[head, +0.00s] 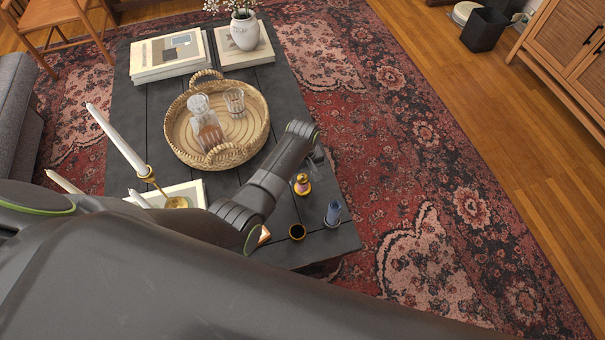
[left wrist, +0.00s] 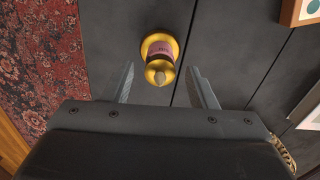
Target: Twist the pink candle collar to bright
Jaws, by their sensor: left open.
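The pink candle collar (left wrist: 160,50) is a pinkish band on a small gold-coloured body with round gold ends. In the head view this small gold and pink piece (head: 301,185) stands on the dark table, just below my left gripper (head: 316,158). In the left wrist view my left gripper (left wrist: 160,72) is open. Its two fingers reach up on either side of the piece's near end, with a gap on both sides. The collar lies a little beyond the fingertips, and nothing is gripped. My right gripper is not in view.
A wicker tray (head: 258,125) holds a decanter and a glass. Tall white candles (head: 117,140) stand at left.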

